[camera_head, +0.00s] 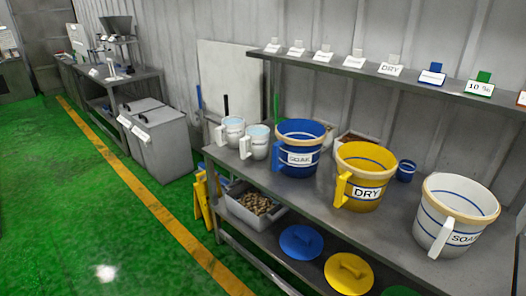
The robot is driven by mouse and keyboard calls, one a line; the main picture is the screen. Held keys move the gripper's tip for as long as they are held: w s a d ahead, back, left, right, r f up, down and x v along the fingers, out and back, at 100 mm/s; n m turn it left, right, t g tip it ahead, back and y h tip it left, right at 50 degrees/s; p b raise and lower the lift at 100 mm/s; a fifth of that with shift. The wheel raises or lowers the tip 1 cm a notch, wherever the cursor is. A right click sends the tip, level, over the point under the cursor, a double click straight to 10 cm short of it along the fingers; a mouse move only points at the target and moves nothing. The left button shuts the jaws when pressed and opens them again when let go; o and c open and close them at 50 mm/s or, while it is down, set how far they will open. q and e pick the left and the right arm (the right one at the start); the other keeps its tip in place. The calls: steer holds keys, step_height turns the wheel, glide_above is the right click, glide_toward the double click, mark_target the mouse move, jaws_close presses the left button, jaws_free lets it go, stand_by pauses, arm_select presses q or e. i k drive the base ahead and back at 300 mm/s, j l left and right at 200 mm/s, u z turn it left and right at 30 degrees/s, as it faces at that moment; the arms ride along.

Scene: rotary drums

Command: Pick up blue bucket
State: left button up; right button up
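The blue bucket (300,143) stands upright on the metal table's top shelf. It has a tan rim, a white label and a blue handle on its left side. A yellow bucket (378,178) labelled DRY stands to its right, with a small gap between them. Neither of my grippers is in view.
Two white jugs (257,145) stand left of the blue bucket. A white bucket (440,208) stands at the right. A small blue cup (406,171) is behind the yellow bucket. A shelf of tags (340,70) runs above. Green floor (70,190) is clear at the left.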

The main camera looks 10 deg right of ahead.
mark_target(297, 152)
steer(key=z, duration=0.7)
